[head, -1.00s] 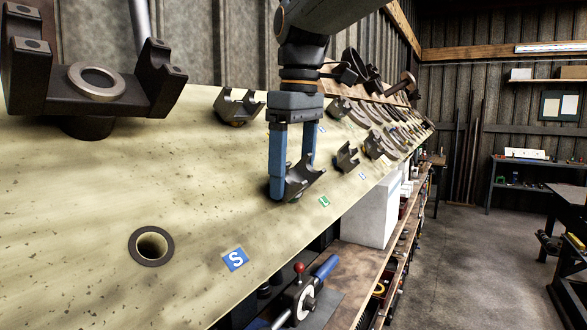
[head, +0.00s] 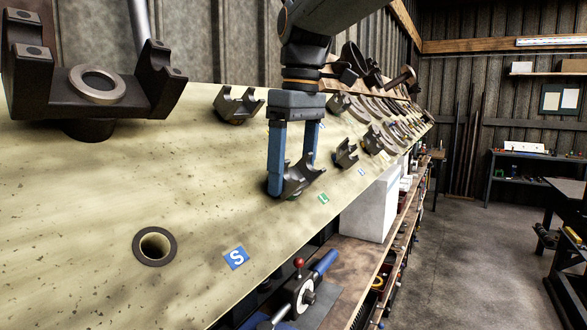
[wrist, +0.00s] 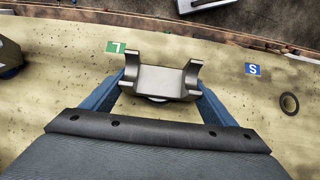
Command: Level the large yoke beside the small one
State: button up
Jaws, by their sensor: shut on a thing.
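My gripper (head: 293,172) has its blue fingers on either side of a dark metal yoke (head: 300,178) and is shut on it, low at the bench top, beside the green L label (head: 323,198). In the wrist view the yoke (wrist: 162,82) sits between the fingers with its two prongs away from my palm, looking roughly level across the picture. A pale round piece shows under its near edge. Another yoke (head: 346,153) stands to the right and one more (head: 238,104) behind to the left. I cannot tell which is the small one. The yoke's base is partly hidden.
An empty ringed hole (head: 155,246) lies at the front left near the blue S label (head: 236,258). A big dark fixture with a ring (head: 95,88) stands at the back left. Several metal parts crowd the bench further right. The bench top (head: 190,185) between is clear.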

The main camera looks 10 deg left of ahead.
jog(key=shift+s+a+f, duration=0.1)
jog(key=shift+s+f, duration=0.1)
jog(key=shift+s, duration=0.1)
